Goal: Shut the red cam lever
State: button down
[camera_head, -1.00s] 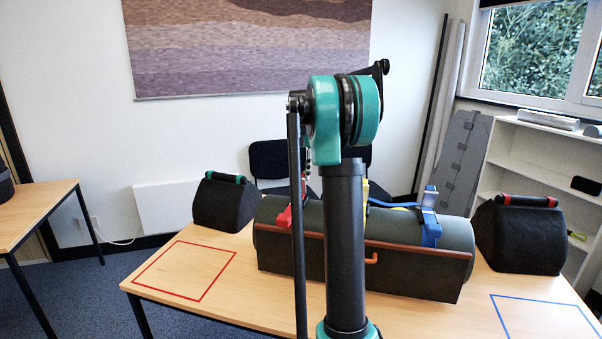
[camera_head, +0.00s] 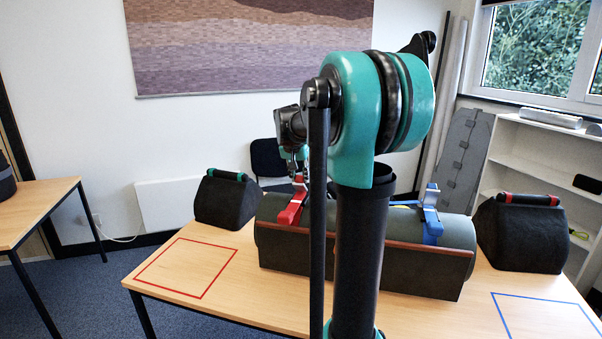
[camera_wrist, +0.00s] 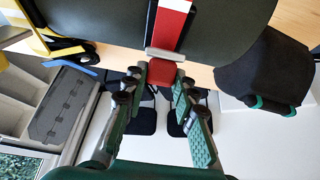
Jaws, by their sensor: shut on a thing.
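The red cam lever (camera_head: 292,209) sits on the left part of the dark green roll (camera_head: 268,208) on the table. In the wrist view a red strip with a white stripe (camera_wrist: 172,25) crosses the roll. It runs to a grey metal bar and a red end block (camera_wrist: 162,74). My gripper (camera_wrist: 163,82) has its fingers on both sides of this block and is shut on it. In the head view my gripper (camera_head: 298,172) is at the lever's upper end, partly hidden by my arm. How far the lever is tilted is hard to tell.
A blue cam lever (camera_head: 431,221) stands on the right part of the roll. A black bag with a teal handle (camera_head: 228,203) stands left, one with a red handle (camera_head: 522,238) right. The red-outlined square (camera_head: 187,267) and blue-outlined area (camera_head: 545,318) are bare.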

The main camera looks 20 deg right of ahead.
aim_at(300, 188)
jog(key=s+t+h, duration=0.1)
jog(key=s+a+f+t+h, duration=0.1)
jog(key=t, duration=0.1)
jog(key=shift+a+f, duration=0.15)
jog(key=shift+f, duration=0.1)
jog(key=shift+s+a+f+t+h, duration=0.25)
jog(key=shift+f+t+h, duration=0.2)
jog(key=shift+t, duration=0.25)
jog(key=shift+s+a+f+t+h, duration=0.1)
jog(key=shift+s+f+t+h, duration=0.15)
jog(key=shift+f+t+h, duration=0.35)
jog(key=shift+r, duration=0.1)
jog(key=c, duration=1.2)
grip_release()
jog(key=v, duration=1.2)
jog(key=shift+s+d, duration=0.15)
